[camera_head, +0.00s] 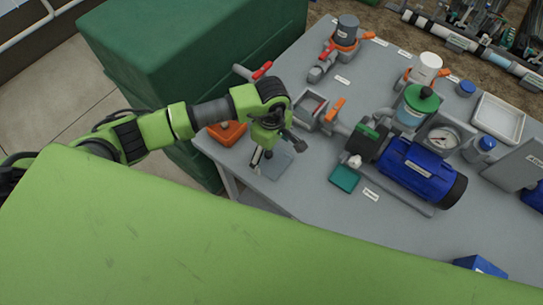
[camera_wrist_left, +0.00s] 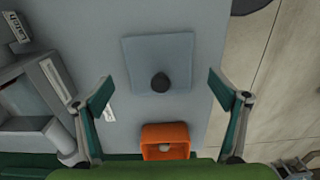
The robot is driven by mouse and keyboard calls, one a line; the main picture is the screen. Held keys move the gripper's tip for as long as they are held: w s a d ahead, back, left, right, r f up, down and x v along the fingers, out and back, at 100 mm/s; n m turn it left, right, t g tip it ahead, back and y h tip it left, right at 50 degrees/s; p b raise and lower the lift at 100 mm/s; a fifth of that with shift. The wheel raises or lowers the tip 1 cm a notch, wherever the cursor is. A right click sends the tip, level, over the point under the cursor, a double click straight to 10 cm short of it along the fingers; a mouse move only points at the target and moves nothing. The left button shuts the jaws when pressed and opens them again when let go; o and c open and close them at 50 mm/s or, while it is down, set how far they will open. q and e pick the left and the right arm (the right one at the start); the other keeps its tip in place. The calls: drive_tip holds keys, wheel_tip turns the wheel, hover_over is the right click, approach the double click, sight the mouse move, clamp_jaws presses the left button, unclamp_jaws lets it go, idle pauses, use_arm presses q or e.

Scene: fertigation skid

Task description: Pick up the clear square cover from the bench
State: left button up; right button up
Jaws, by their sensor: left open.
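In the head view the cover (camera_head: 282,168) is near the bench's left corner, partly hidden by my gripper. My left gripper (camera_head: 275,152) is above the cover, pointing down. In the left wrist view its two fingers (camera_wrist_left: 160,88) are spread wide, one on each side of the knob, with nothing between them. My right gripper is in neither view.
An orange bin (camera_wrist_left: 151,132) stands close to the cover; it also shows in the head view (camera_head: 227,133). A teal block (camera_head: 344,178) and a blue pump motor (camera_head: 425,172) are to the right. A large green tank (camera_head: 190,60) stands behind the arm.

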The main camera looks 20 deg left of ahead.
sight(272, 159)
use_arm(q)
drive_tip(key=shift+f, duration=1.2)
drive_tip(key=c, duration=1.2)
drive_tip(key=shift+c, duration=0.2)
